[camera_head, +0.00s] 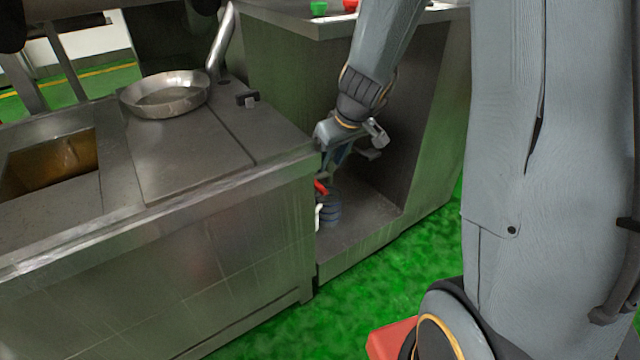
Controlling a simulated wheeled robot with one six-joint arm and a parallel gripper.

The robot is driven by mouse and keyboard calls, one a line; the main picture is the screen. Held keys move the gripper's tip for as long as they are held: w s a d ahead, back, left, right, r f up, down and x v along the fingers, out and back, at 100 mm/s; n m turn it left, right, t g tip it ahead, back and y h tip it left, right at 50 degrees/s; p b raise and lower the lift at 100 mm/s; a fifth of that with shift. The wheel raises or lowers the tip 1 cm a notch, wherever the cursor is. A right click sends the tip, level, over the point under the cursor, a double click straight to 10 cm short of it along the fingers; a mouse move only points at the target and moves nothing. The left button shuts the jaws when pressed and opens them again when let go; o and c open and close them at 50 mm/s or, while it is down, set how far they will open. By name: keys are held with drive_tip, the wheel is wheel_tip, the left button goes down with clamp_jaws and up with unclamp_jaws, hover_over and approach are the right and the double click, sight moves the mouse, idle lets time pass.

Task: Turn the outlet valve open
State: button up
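A small red handle (321,187), which looks like the outlet valve's, shows at the right end of the metal cooking unit (230,250). A short whitish pipe (319,216) is below it. The rest of the valve is hidden behind the unit's corner and my gripper. My gripper (330,168) hangs from my arm just above the red handle, in front of the open recess. Its fingers point down; whether they touch the handle, and how far apart they are, is too small to tell.
A bluish ribbed container (332,208) stands on the recess floor (365,212) beside the pipe. Green (318,8) and red (351,5) items sit on the back counter. Green floor (400,260) is clear in front.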

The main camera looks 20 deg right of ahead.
sight(320, 186)
drive_tip(key=b+x, duration=0.5)
drive_tip(key=x, duration=0.6)
drive_tip(key=shift+s+f, duration=0.1)
clamp_jaws()
